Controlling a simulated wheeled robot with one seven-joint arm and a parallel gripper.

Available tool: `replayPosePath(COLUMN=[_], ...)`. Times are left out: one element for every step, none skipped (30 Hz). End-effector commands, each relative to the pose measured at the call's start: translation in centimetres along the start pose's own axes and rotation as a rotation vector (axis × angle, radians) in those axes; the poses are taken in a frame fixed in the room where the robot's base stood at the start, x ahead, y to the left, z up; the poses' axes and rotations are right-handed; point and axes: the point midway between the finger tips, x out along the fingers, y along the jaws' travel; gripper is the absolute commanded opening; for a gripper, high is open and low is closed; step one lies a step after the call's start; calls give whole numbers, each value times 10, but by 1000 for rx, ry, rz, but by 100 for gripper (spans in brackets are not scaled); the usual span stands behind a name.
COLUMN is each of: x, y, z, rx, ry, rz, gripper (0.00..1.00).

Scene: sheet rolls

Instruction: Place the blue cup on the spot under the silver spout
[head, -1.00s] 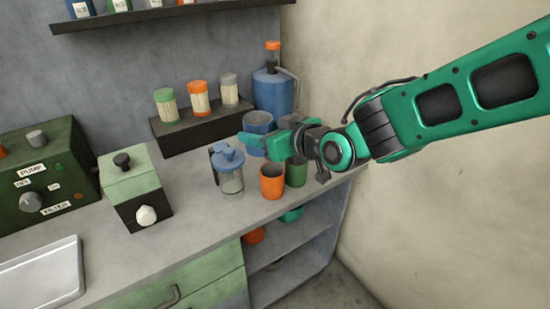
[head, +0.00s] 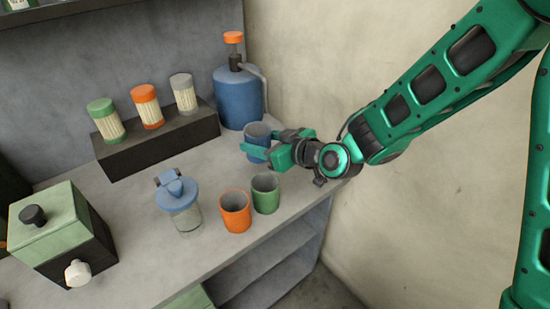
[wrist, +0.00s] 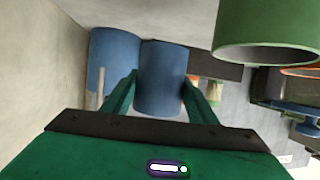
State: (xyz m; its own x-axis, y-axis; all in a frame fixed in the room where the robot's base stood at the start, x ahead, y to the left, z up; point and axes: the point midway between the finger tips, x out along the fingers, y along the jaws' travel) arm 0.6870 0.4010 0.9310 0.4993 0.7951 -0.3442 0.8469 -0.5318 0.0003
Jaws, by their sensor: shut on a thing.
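The blue cup (head: 256,133) is upright at the back right of the counter, in front of the blue tank. My gripper (head: 261,146) comes from the right and is shut on the cup, with green fingers on either side. In the wrist view the cup (wrist: 163,72) sits between both fingers. Whether its base touches the counter is hidden. A grey spout pipe (head: 262,78) curves down the right side of the blue tank (head: 238,99), likely the silver spout. The spot under it is hidden by my gripper and the cup.
A green cup (head: 265,195) and an orange cup (head: 235,212) stand close in front of my gripper. A blue-lidded jar (head: 180,203) is to their left. A dark riser (head: 160,143) holds three shakers. The wall is close on the right.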

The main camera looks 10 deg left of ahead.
Motion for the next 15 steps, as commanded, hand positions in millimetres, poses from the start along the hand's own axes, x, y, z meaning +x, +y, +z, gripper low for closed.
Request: replayPosePath(x=[-1,-2,-2,-3,-4,-4,-4,-5,-5,-5,-6,-6,-6,-6,-5], y=[12,18,25,29,34,40,43,47,50,52,54,55,56,56,57], z=[9,13,18,22,25,29,32,34,36,38,39,40,40,42,44], rx=[6,6,5,5,6,6,5,3,3,2,2,1,0,0,1], ry=[-4,-2,-3,-3,-2,-1,-2,-1,-1,0,0,2,2,2,1], rz=[5,5,5,3,3,3,3,2,1,1,1,0,0,0,-1], gripper=[27,27,27,27,27,27,27,27,27,27,27,27,27,27,27])
